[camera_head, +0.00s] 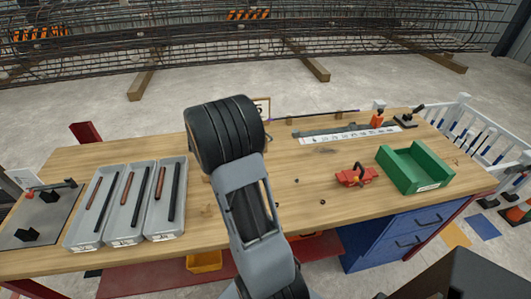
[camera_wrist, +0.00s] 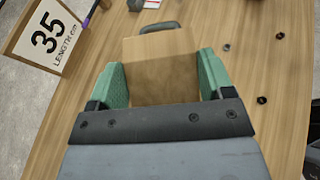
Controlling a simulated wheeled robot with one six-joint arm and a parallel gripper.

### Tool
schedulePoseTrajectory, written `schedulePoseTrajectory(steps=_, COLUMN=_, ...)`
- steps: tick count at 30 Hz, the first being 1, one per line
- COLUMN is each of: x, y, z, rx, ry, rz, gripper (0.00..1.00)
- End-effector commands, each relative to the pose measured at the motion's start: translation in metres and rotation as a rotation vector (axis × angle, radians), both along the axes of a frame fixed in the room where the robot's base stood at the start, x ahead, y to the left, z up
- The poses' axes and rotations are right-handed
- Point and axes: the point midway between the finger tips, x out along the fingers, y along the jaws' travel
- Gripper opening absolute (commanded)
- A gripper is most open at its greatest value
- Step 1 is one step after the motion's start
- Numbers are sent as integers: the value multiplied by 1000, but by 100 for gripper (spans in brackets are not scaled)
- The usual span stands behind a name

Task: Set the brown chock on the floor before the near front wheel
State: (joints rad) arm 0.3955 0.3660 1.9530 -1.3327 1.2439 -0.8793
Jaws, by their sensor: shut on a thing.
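In the wrist view, my gripper (camera_wrist: 161,72) has its two green fingers closed against the sides of a brown chock (camera_wrist: 160,58), seen as a plain wood-brown block. The chock is over or on the workbench (camera_wrist: 262,150); whether it touches the top I cannot tell. In the head view, my arm hides the gripper and the chock. No front wheel can be made out clearly in either view.
The workbench (camera_head: 330,195) carries grey trays (camera_head: 123,208) of rods, a green bin (camera_head: 415,168), a red tool (camera_head: 355,176) and a sign (camera_wrist: 43,38) reading 35. A white railed rack (camera_head: 470,125) stands right. Rebar cage (camera_head: 200,40) lies behind; concrete floor (camera_head: 90,105) between is mostly open.

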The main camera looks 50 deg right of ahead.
Motion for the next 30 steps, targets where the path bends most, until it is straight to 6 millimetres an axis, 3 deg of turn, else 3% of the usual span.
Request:
schedulePoseTrajectory(steps=3, x=-10, y=-30, z=-13, rx=1, ry=3, rz=-5, gripper=45)
schedulePoseTrajectory(steps=6, x=-13, y=-42, z=-33, rx=3, ry=5, rz=-2, gripper=45)
schedulePoseTrajectory(steps=12, x=-18, y=-61, z=-55, rx=1, ry=2, rz=-1, gripper=45)
schedulePoseTrajectory(steps=19, x=-20, y=-69, z=-65, rx=-1, ry=0, rz=-2, gripper=45)
schedulePoseTrajectory(steps=30, x=-22, y=-74, z=-101, rx=0, ry=-1, rz=-1, gripper=45)
